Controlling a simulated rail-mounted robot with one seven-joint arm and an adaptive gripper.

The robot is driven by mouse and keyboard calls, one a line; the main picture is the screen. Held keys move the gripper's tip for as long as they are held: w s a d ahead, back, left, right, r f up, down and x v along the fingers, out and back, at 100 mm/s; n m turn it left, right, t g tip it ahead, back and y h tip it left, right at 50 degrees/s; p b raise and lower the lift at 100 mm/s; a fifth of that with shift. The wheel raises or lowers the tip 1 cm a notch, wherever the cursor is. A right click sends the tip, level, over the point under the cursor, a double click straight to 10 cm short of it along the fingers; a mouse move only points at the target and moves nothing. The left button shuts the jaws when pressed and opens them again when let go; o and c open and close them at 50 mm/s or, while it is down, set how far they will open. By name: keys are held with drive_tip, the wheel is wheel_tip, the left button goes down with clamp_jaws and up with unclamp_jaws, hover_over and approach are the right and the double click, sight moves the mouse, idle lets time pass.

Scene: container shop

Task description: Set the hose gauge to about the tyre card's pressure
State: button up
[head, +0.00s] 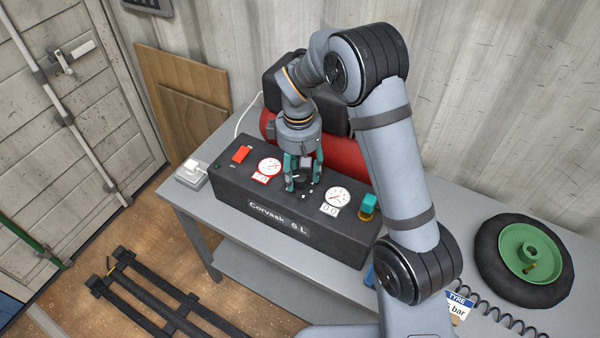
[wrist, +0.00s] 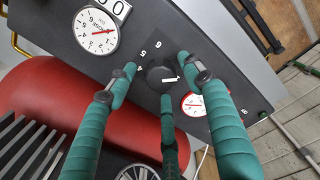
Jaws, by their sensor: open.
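The black compressor panel (head: 232,180), marked "Corvask 6 L", stands on the grey table. The hose gauge (head: 337,197), white with a digit box, is right of centre on it; the wrist view also shows this gauge (wrist: 97,29). Its box seems to read zero. A black knob (wrist: 162,76) with a white mark sits among printed numbers. My gripper (head: 303,186) is open, its teal fingers spread around the knob from above; contact cannot be told. The tyre card (head: 459,302) is partly behind my arm; only "TYRE" and "bar" read clearly, its number is hidden.
A red-marked gauge (head: 268,168) and a red switch (head: 241,154) are on the panel's left, a teal-topped fitting (head: 369,204) on its right. The red tank (head: 345,157) lies behind. A green-hubbed wheel (head: 523,255) and coiled black hose (head: 495,309) lie at right.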

drive_tip(key=shift+f, duration=0.45)
drive_tip(key=c, duration=1.1)
drive_tip(key=shift+c, duration=0.2)
